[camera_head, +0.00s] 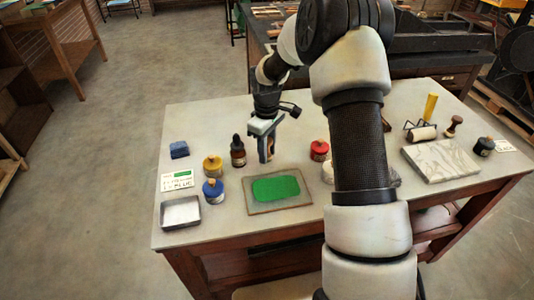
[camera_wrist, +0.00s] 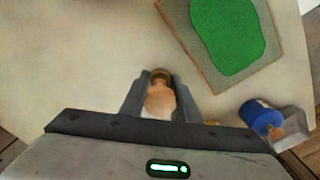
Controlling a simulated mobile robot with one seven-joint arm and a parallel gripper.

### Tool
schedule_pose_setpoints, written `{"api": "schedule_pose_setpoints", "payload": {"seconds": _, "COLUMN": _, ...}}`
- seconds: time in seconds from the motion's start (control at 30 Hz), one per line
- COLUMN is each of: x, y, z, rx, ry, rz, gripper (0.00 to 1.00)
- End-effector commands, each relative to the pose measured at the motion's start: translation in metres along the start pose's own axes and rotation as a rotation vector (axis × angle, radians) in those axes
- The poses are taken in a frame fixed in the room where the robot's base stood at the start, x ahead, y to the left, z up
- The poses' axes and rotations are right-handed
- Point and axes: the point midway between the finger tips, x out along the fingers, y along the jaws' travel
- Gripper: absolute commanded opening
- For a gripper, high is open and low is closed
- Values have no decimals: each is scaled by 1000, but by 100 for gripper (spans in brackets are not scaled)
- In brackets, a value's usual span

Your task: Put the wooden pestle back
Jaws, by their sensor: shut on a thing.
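My gripper (camera_head: 266,153) is above the pale table, behind the slab with green ink. In the wrist view my gripper (camera_wrist: 160,82) is shut on a tan wooden piece with a darker brown end, which looks like the wooden pestle (camera_wrist: 160,98). The pestle sits between the two grey fingers, and its lower part is hidden by the gripper body. In the head view only a small tan bit of it shows at the fingers. I cannot tell whether it touches the table.
The green-inked slab (camera_head: 249,209) lies in front. A dark dropper bottle (camera_head: 238,154), yellow jar (camera_head: 213,167), blue jar (camera_head: 213,192) and metal tray (camera_head: 181,212) stand left. A red-lidded jar (camera_head: 320,151) is right. A marble slab (camera_head: 440,162) and roller (camera_head: 422,133) lie beyond my arm.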

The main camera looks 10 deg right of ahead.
Motion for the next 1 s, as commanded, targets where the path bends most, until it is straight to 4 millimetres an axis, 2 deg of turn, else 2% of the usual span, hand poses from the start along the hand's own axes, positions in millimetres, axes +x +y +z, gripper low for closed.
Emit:
{"api": "schedule_pose_setpoints", "payload": {"seconds": 0.07, "x": 7, "y": 0, "z": 0, "rx": 0, "ry": 1, "rz": 1, "gripper": 0}}
{"api": "schedule_pose_setpoints", "payload": {"seconds": 0.4, "x": 11, "y": 0, "z": 0, "rx": 0, "ry": 1, "rz": 1, "gripper": 0}}
{"api": "schedule_pose_setpoints", "payload": {"seconds": 0.43, "x": 10, "y": 0, "z": 0, "rx": 0, "ry": 1, "rz": 1, "gripper": 32}}
{"api": "schedule_pose_setpoints", "payload": {"seconds": 0.53, "x": 10, "y": 0, "z": 0, "rx": 0, "ry": 1, "rz": 1, "gripper": 47}}
{"api": "schedule_pose_setpoints", "payload": {"seconds": 0.83, "x": 8, "y": 0, "z": 0, "rx": 0, "ry": 1, "rz": 1, "gripper": 47}}
{"api": "schedule_pose_setpoints", "payload": {"seconds": 1.0, "x": -10, "y": 1, "z": 0, "rx": 1, "ry": 2, "rz": 3, "gripper": 47}}
